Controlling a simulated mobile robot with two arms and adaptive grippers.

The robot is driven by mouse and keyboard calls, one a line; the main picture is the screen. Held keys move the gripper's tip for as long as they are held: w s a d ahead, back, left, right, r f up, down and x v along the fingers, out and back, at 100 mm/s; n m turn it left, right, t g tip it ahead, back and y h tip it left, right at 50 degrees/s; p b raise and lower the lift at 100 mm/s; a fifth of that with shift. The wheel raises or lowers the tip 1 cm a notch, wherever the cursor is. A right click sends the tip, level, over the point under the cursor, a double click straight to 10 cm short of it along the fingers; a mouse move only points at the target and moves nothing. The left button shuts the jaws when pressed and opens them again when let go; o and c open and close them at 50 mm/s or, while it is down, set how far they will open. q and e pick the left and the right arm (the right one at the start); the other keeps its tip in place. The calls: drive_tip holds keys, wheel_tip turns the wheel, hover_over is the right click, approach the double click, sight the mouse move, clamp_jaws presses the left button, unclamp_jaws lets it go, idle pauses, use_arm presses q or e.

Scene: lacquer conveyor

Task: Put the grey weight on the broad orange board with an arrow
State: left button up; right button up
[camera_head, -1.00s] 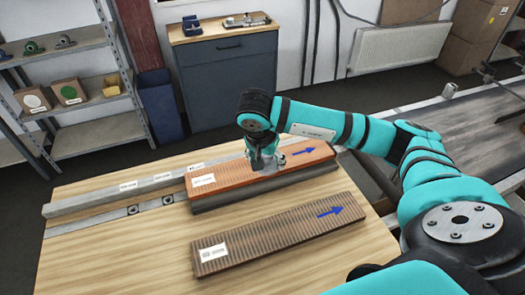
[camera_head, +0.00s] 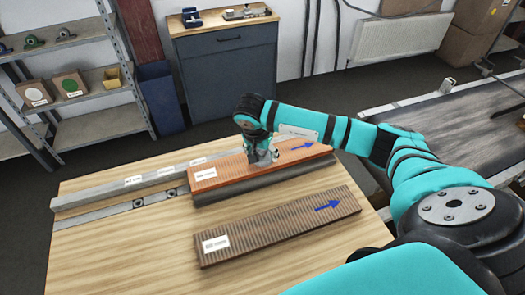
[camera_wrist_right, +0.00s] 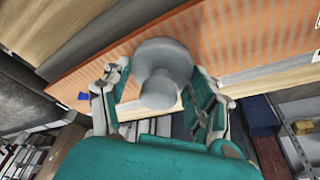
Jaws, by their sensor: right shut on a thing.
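The broad orange board (camera_head: 215,173) has a white label on its left end and a blue arrow on its right end. It lies on a dark grey bar on the wooden table. My right gripper (camera_head: 263,155) is over the middle of the board. In the right wrist view, the gripper (camera_wrist_right: 163,92) is shut on the knob of the grey weight (camera_wrist_right: 163,55). The weight's round base faces the orange board (camera_wrist_right: 235,40); I cannot tell whether it touches. In the head view, the gripper largely hides the weight. My left gripper is not in view.
A brown ribbed board (camera_head: 270,230) with its own blue arrow lies in front on the table (camera_head: 130,250). Long grey rails (camera_head: 115,195) lie at the back left. A conveyor (camera_head: 430,120) is at right, a shelf rack (camera_head: 100,125) at left.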

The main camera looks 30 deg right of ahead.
sight(258, 165)
drive_tip(key=o, duration=1.6)
drive_tip(key=shift+r, duration=0.1)
drive_tip(key=b+v, duration=0.3)
drive_tip(key=v, duration=0.9)
drive_tip(key=shift+a, duration=0.1)
